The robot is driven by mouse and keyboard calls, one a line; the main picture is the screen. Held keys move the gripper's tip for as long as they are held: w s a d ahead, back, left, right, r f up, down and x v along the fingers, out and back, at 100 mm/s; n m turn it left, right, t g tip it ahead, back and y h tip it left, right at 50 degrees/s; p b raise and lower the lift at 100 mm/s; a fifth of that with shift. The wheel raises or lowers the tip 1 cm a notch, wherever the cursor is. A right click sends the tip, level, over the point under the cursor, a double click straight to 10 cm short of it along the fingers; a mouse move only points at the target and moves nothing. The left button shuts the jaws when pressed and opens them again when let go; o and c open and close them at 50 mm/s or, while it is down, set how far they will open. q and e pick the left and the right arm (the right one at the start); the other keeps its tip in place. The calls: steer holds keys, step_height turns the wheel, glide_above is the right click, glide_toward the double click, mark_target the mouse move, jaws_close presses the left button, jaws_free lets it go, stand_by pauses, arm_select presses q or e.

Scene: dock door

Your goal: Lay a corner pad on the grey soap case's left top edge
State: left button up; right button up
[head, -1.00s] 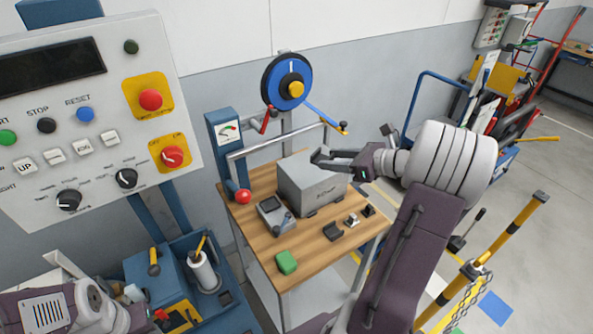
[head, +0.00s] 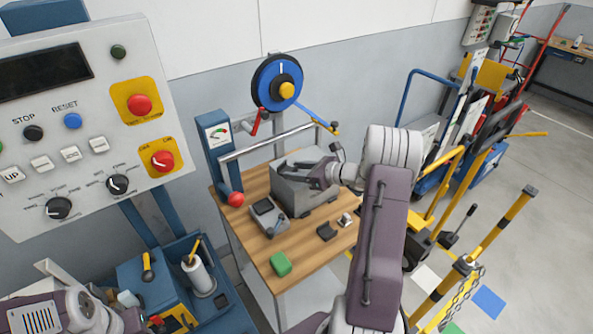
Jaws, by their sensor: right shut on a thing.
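The grey soap case (head: 312,192) sits on the wooden bench top, left of my right forearm. My right gripper (head: 288,170) reaches in from the right, low over the case's top, with its tips near the left top edge. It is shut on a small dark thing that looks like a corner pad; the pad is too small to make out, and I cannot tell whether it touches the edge. Two small pieces, one dark (head: 326,231) and one light and dark (head: 345,220), lie on the bench in front of the case. My left gripper does not show.
A grey handheld device (head: 269,215) and a green block (head: 281,264) lie on the bench top (head: 300,245). A post with a red knob (head: 236,199) and a rail stand at its left. A blue strap reel (head: 277,83) is behind. A control panel fills the left.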

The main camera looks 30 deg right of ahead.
steer(key=shift+s+f+b, duration=0.15)
steer(key=shift+f+b, duration=0.05)
steer(key=shift+b, duration=0.1)
steer(key=o, duration=1.3)
steer(key=shift+r, duration=0.15)
